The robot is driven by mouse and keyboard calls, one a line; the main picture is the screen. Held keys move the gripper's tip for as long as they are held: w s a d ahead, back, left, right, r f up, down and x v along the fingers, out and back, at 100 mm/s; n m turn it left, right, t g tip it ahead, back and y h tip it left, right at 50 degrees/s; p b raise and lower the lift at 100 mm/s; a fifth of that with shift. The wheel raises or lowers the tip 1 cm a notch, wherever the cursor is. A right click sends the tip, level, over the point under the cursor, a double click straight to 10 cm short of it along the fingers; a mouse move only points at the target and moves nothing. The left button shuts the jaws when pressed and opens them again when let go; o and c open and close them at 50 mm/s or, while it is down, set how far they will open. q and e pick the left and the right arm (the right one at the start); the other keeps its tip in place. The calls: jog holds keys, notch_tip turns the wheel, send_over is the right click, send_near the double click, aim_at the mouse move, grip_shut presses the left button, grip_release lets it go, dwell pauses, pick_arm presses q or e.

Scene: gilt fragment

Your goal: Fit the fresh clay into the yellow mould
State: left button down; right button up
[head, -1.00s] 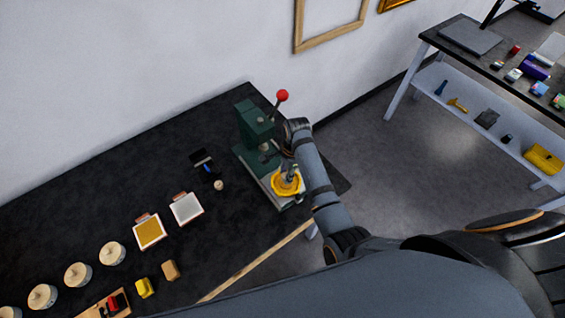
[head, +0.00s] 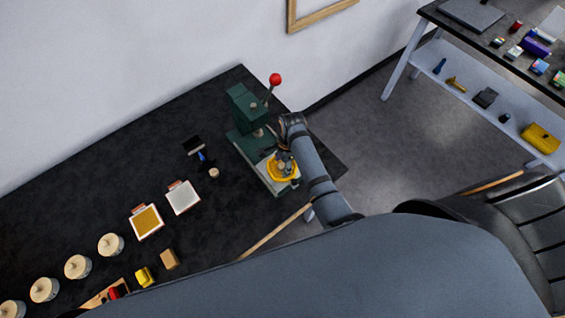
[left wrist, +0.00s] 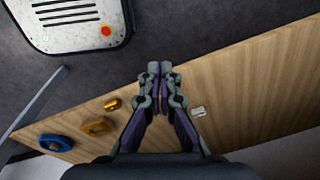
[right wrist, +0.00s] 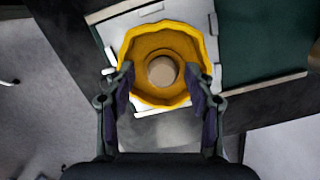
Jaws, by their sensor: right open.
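The yellow mould (head: 271,174) sits on the bed of the green press at the table's right end. In the right wrist view the mould (right wrist: 146,42) is a scalloped ring with a round, tan piece (right wrist: 161,71) inside its middle; I cannot tell for sure that this is the fresh clay. My right gripper (right wrist: 158,76) is open, with one finger on each side of the tan piece, over the mould's near rim. It also shows above the mould in the head view (head: 284,160). My left gripper (left wrist: 160,68) is shut and empty, away from the mould.
The green press (head: 247,108) with its red-knobbed lever stands just behind the mould. Two small trays (head: 183,198), several lidded pots (head: 78,267), a yellow block (head: 144,277) and a tan block (head: 170,260) lie to the left. A shelf unit (head: 480,95) stands across the floor.

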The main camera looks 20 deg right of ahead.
aim_at(282, 165)
jog(key=shift+w, duration=0.1)
jog(key=shift+w+d+r, duration=0.1)
jog(key=shift+r, duration=0.15)
notch_tip(282, 165, up, 4)
jog(key=shift+d+f+b, duration=0.15)
jog(key=shift+f+b, duration=0.1)
jog(key=shift+b, duration=0.45)
pick_arm(q)
jog(key=w+f, duration=0.1)
jog(key=w+f+b, duration=0.1)
jog(key=shift+d+f, duration=0.1)
jog(key=shift+f, duration=0.2)
pick_arm(e)
notch_tip(282, 165, up, 8)
jog(key=shift+d, duration=0.45)
pick_arm(q)
jog(key=shift+s, duration=0.1)
pick_arm(e)
jog(key=shift+s+f, duration=0.15)
jog(key=shift+s, duration=0.05)
